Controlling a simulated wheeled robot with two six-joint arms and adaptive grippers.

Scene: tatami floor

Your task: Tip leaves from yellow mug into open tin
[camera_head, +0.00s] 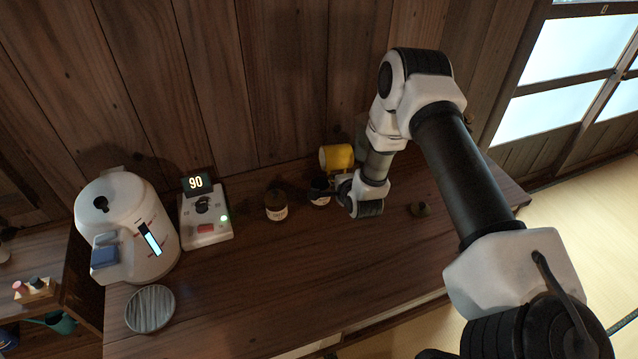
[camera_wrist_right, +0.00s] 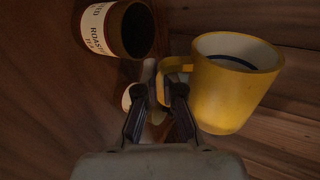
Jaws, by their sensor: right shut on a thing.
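The yellow mug (camera_head: 336,158) lies tilted in the head view, near the wall at the back of the table. It also shows large in the right wrist view (camera_wrist_right: 225,95), its mouth facing up and its handle between my fingers. My right gripper (camera_wrist_right: 158,92) is shut on this handle. In the head view my right gripper (camera_head: 340,181) is just below the mug, partly hidden by its own wrist. A brown tin with a cream label (camera_head: 276,206) stands left of it; in the wrist view its dark open mouth (camera_wrist_right: 137,30) shows. I cannot make out leaves.
A dark jar with a white label (camera_head: 319,192) stands between tin and gripper. Left are a scale-like device reading 90 (camera_head: 205,218), a white kettle (camera_head: 128,225) and a round grey coaster (camera_head: 150,309). The table's front middle is clear.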

